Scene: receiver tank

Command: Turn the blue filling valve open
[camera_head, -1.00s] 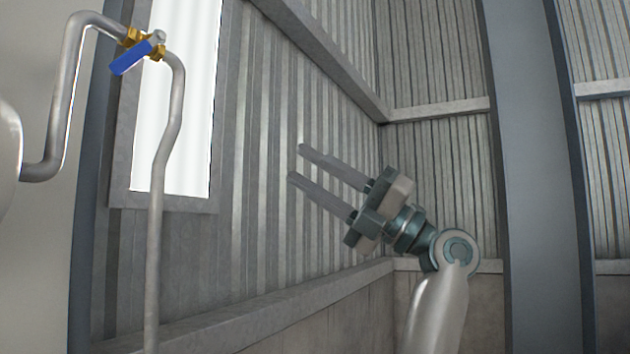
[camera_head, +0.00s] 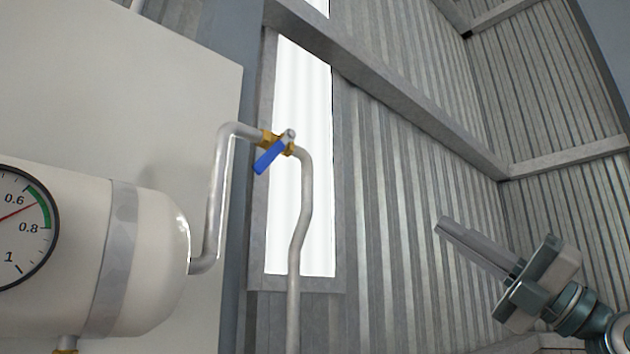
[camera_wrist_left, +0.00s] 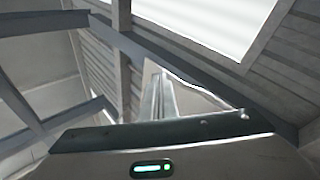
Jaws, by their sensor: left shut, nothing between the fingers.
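The blue filling valve (camera_head: 270,156) sits in the upper middle of the head view. Its blue lever slants down to the left from a brass body on a grey pipe (camera_head: 303,215). In the left wrist view the closed fingers (camera_wrist_left: 160,97) show in the middle; I cannot make out the valve there.
A white tank (camera_head: 150,240) with a round pressure gauge (camera_head: 20,225) stands at the left, joined to the pipe. A bright window (camera_head: 318,170) and corrugated wall (camera_head: 400,190) are behind. The space between gripper and valve looks clear.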

